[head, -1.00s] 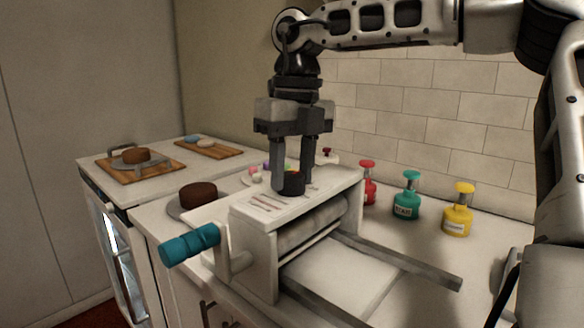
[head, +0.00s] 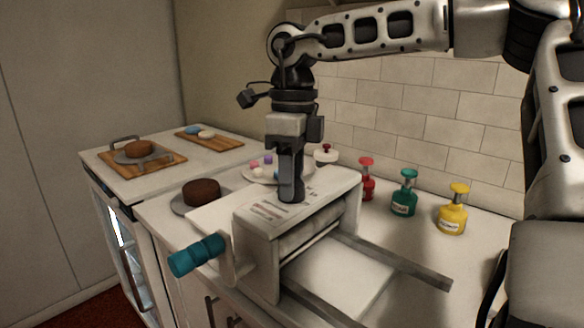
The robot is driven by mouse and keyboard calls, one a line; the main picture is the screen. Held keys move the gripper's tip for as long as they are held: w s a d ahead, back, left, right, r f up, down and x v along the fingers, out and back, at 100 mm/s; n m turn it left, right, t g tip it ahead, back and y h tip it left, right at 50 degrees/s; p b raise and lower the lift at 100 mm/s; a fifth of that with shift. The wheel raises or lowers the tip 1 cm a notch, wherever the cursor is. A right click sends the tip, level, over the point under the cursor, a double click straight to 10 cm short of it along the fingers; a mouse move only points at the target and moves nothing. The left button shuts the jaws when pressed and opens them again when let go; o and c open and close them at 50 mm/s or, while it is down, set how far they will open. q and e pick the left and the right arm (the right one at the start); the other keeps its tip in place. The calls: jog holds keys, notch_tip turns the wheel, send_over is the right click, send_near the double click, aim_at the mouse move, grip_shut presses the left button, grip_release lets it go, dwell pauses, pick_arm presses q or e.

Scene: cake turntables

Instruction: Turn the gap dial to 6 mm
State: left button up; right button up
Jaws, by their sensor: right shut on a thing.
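My right gripper (head: 291,192) points straight down onto the top of the white dough sheeter (head: 258,248). It is shut on the dark gap dial (head: 291,196), which is mostly hidden by the fingers. The gripper is seen edge-on, one finger in front of the other. A printed scale label (head: 270,210) lies on the top beside the dial; its marks are too small to read. My left gripper is out of view.
The sheeter has a teal crank handle (head: 196,256) at its left and metal rails at its right. Red (head: 367,182), teal (head: 404,196) and yellow (head: 453,213) bottles stand behind it. A brown cake (head: 201,191) sits at the left, near a plate of coloured pieces (head: 258,172).

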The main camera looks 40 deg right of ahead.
jog(key=shift+n, duration=0.6)
jog(key=o, duration=1)
jog(key=shift+c, duration=0.2)
notch_tip(320, 180, up, 16)
jog(key=p, duration=0.2)
jog(key=shift+w+d, duration=0.4)
jog(key=shift+d, duration=0.05)
